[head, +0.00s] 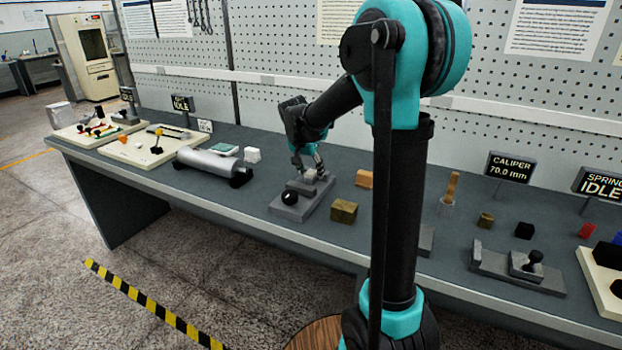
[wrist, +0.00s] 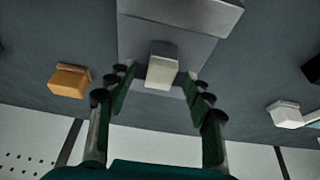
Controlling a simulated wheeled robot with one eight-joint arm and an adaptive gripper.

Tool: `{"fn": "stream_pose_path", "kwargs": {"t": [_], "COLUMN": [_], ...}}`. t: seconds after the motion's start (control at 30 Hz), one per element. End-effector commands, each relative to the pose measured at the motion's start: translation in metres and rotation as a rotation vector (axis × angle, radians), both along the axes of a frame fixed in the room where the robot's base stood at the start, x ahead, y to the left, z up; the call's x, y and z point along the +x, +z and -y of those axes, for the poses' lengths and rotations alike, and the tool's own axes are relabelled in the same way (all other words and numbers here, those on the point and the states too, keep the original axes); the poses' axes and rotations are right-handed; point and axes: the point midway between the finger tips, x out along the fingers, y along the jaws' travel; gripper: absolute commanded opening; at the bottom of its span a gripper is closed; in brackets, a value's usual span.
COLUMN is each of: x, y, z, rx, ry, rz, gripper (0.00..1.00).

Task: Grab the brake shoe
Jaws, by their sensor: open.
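A small pale block (wrist: 162,62), which looks like the brake shoe, sits on a grey stepped fixture (wrist: 132,38) on the bench. In the head view the fixture (head: 290,212) carries a black knob (head: 290,198), and the pale block (head: 309,176) shows partly behind my fingers. My gripper (head: 308,170) is over the fixture, pointing down. In the wrist view my open gripper (wrist: 156,78) has one finger on each side of the block, with a visible gap on both sides. Whether the fingertips reach block height is hard to tell.
A tan block (head: 365,179) and a brownish block (head: 344,211) stand right of the fixture. A grey cylinder on black supports (head: 208,164) and a white block (head: 252,155) are to the left. A pegboard wall (head: 270,47) rises behind the bench.

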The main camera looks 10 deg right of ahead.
Motion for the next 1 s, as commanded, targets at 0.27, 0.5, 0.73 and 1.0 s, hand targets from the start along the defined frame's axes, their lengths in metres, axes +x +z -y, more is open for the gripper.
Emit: {"fn": "stream_pose_path", "kwargs": {"t": [0.27,0.5,0.73,1.0], "x": [0.0005,0.0005,0.0005,0.0006], "y": [-0.0017,-0.0015,-0.0013,0.0018], "z": [0.0003,0.0001,0.0001,0.0002], "rx": [0.000,0.000,0.000,0.000], "ry": [0.000,0.001,0.001,0.001], "rz": [0.000,0.000,0.000,0.000], "gripper": [0.48,0.18,0.00,0.00]}}
